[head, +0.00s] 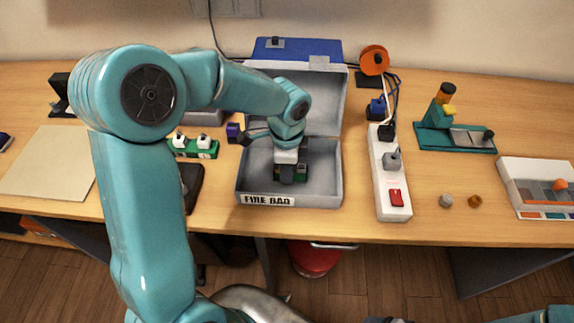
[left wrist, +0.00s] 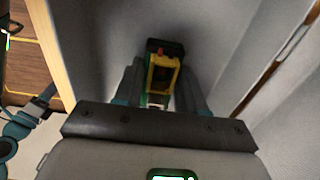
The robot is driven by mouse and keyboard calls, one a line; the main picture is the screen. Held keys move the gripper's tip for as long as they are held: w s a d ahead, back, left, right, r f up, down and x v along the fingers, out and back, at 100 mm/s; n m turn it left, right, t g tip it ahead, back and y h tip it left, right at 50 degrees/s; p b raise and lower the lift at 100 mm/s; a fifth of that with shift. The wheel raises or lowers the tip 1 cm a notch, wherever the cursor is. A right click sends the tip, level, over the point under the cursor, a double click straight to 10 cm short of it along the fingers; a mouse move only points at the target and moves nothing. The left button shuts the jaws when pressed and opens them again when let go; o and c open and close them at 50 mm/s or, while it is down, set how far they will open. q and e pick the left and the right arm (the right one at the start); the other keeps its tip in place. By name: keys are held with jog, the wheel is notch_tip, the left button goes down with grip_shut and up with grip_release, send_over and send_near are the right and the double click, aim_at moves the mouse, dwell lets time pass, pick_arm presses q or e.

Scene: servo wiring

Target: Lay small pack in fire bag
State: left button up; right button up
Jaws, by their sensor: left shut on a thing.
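The fire bag (head: 323,190) is an open grey box with a "FIRE BAG" label on its front, standing on the bench with its lid raised at the back. My left gripper (head: 291,172) reaches down inside it, shut on the small pack. The small pack (left wrist: 163,74) shows yellow, black and green between the two fingers in the left wrist view, with the grey walls of the bag around it. In the head view the gripper mostly hides the pack. I cannot tell whether the pack touches the bag's floor. My right gripper cannot be made out in the head view.
A white power strip (head: 391,180) with a red switch stands just right of the bag. A green block with white knobs (head: 195,147) and a dark flat item (head: 192,184) lie to its left. A teal stand (head: 455,137) and a sorted tray (head: 540,187) are farther right.

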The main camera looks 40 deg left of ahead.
pick_arm(q)
jog(key=shift+f, duration=0.15)
jog(key=o, duration=1.1)
jog(key=shift+r, duration=0.35)
notch_tip(320, 180, up, 12)
jog(key=shift+f+p, duration=0.15)
jog(key=shift+p, duration=0.15)
